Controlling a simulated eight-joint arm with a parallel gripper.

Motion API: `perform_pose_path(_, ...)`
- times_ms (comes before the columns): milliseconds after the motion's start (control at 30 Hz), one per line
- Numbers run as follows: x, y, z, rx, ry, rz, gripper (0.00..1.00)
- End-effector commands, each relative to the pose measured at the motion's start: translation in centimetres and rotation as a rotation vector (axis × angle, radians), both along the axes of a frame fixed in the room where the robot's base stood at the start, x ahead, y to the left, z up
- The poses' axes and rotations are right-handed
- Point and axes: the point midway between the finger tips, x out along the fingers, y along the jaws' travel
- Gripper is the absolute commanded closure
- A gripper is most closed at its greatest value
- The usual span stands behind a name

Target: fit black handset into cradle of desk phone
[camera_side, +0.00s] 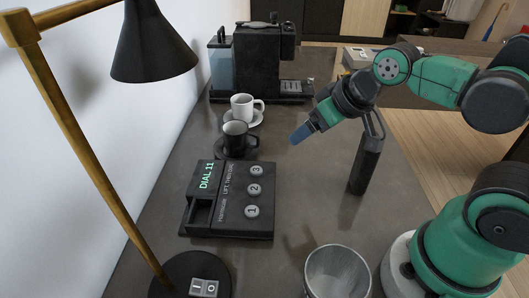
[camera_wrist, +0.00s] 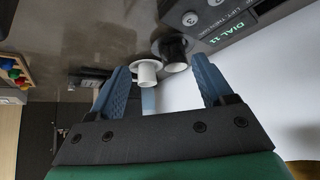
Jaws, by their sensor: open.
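The desk phone (camera_side: 230,222) lies flat on the dark counter, with a lit "DIAL 11" display and three round keys. Its recessed cradle (camera_side: 201,213) at the left looks empty. A tall black block with a thin loop on top, apparently the handset (camera_side: 363,172), stands upright to the right of the phone, below my forearm. I do not make it out in the wrist view. My gripper (camera_side: 298,135) is above the counter, beyond the phone's right side, apart from phone and handset. The wrist view shows its blue fingers (camera_wrist: 160,76) spread and empty; the phone (camera_wrist: 218,14) shows at top right.
A black mug (camera_side: 234,135) and a white mug (camera_side: 242,107) stand on saucers behind the phone. A coffee machine (camera_side: 264,62) is farther back. A black lamp (camera_side: 150,45) overhangs the left, and a metal bin (camera_side: 338,274) stands in front. The counter between phone and handset is clear.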

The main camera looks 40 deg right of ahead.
Motion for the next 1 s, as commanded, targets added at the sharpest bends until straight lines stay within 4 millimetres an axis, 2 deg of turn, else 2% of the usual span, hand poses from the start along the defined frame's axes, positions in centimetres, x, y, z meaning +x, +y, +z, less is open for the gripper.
perform_pose_path(367, 0.0, -0.1, 0.5, 0.002, 0.004, -0.006, 0.26)
perform_pose_path(467, 0.0, -0.1, 1.8, 0.002, 0.004, -0.006, 0.26)
perform_pose_path(667, 0.0, -0.1, 6.2, 0.002, 0.004, -0.007, 0.26)
perform_pose_path(800, -1.5, -4.0, 5.8, 0.072, 0.202, -0.259, 0.26)
perform_pose_path(1000, -5.1, -8.4, 5.8, 0.197, 0.488, -0.638, 0.26)
